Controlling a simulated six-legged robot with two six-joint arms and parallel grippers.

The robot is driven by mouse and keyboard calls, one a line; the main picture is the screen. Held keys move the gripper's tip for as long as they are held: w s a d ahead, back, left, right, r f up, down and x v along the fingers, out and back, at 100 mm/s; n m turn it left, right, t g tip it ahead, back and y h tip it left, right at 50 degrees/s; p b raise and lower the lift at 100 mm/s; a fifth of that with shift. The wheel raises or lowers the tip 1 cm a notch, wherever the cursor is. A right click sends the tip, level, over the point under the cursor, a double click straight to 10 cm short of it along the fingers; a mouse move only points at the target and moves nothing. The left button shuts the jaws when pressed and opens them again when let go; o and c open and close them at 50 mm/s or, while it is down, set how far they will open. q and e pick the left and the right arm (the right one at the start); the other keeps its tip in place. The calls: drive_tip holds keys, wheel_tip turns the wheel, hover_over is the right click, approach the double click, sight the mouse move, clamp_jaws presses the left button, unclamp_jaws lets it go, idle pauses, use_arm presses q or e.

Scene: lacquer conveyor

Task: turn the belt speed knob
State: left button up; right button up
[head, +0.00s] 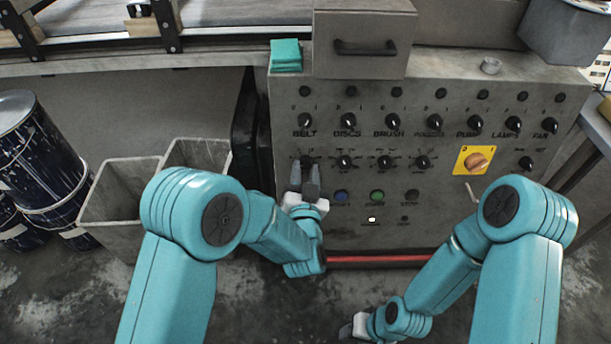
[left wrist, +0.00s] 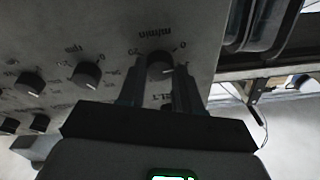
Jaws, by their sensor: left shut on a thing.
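The belt speed knob (head: 307,161) is a small black dial in the lower row of the grey control panel (head: 350,215), below the BELT switch (head: 305,121). In the left wrist view the knob (left wrist: 160,65) has a scale marked m/min around it. My left gripper (head: 306,172) reaches up from below and is shut on this knob. In the left wrist view its two dark fingers (left wrist: 158,82) stand on either side of the knob, partly hiding it. My right gripper (head: 348,330) hangs low near the floor, away from the panel; its jaws are too small to read.
More dials (head: 385,162) sit to the right in the same row, with a yellow-plated rotary switch (head: 476,161) beyond. Blue, green and dark buttons (head: 377,196) lie just right of my left gripper. Grey bins (head: 120,190) and dark drums (head: 40,150) stand at the left.

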use_arm(q)
drive_tip(key=shift+w+a+r+m+h+b, duration=0.1)
drive_tip(key=shift+m+h+b, duration=0.2)
drive_tip(key=shift+m, duration=0.95)
drive_tip(key=shift+w+a+r+m+h+b, duration=0.1)
drive_tip(key=shift+m+h+b, duration=0.2)
drive_tip(key=shift+m, duration=0.95)
drive_tip(key=o, duration=1)
drive_tip(key=shift+o, duration=0.2)
drive_tip(key=shift+f, duration=0.15)
drive_tip(key=shift+s, duration=0.1)
drive_tip(key=shift+f, duration=0.1)
drive_tip(key=shift+s, duration=0.1)
